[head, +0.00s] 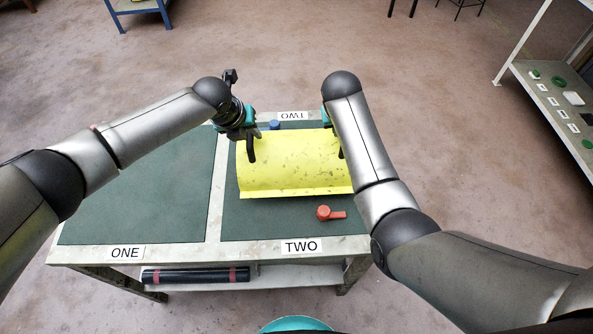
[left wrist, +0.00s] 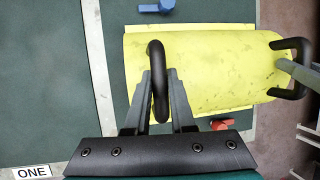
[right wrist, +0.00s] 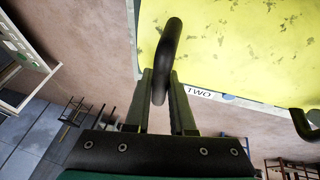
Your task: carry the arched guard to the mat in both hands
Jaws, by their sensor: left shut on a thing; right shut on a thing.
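The arched guard (head: 290,165) is a scuffed yellow curved sheet with a flat lip and two black handles. It is over the right-hand dark green mat (head: 290,222), labelled TWO. I cannot tell whether it rests on the mat or hangs just above. My left gripper (head: 247,136) is shut on the guard's left handle (left wrist: 157,62). My right gripper (right wrist: 160,88) is shut on the right handle (right wrist: 172,42); in the head view my right arm hides most of it. The guard looks about level.
A red handled part (head: 329,213) lies on mat TWO in front of the guard, and a blue part (head: 274,125) behind it. The left mat (head: 150,190), labelled ONE, is clear. A dark roll (head: 195,275) lies on the lower shelf. A shelf rack stands right.

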